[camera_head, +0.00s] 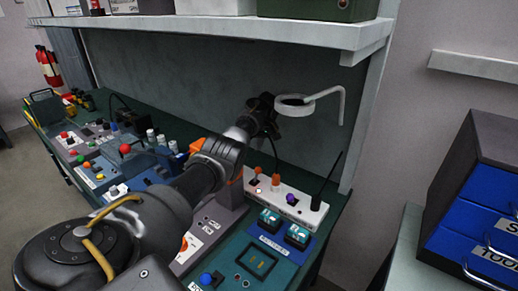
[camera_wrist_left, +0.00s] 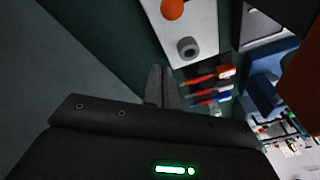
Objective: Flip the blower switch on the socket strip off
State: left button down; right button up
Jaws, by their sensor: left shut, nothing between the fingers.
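A white socket strip (camera_head: 311,217) lies along the back of the green bench. It carries an orange-topped switch (camera_head: 257,170), an orange piece (camera_head: 276,180) and a purple-topped switch (camera_head: 292,199). I cannot read which switch is the blower's. My left gripper (camera_head: 267,118) is shut and empty, above and behind the strip's left end. The left wrist view shows its closed fingertips (camera_wrist_left: 162,82) beside the white strip (camera_wrist_left: 203,22), apparently apart from it. An orange ball top (camera_wrist_left: 172,9) and a grey round socket (camera_wrist_left: 187,48) show on it. My right gripper is out of view.
A white shelf (camera_head: 230,29) overhangs the bench. A white ring on a bent rod (camera_head: 342,105) stands out beside my left gripper. A blue-and-teal device (camera_head: 286,238) sits in front of the strip. Control panels (camera_head: 98,175) fill the bench left. Blue drawers (camera_head: 470,220) stand at right.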

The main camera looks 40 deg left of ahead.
aim_at(258, 173)
pick_arm(q)
jog(key=b+x, duration=0.4)
jog(key=x, duration=0.4)
jog(key=shift+f, duration=0.15)
jog(key=s+d+r+p, duration=0.1)
jog(key=p, duration=0.4)
jog(key=shift+s+d+r, duration=0.1)
jog(key=shift+d, duration=0.3)
jog(key=shift+s+d+p, duration=0.3)
jog(key=shift+d+p, duration=0.4)
jog(key=shift+d, duration=0.15)
jog(key=shift+s+f, duration=0.1)
jog(key=shift+f, duration=0.1)
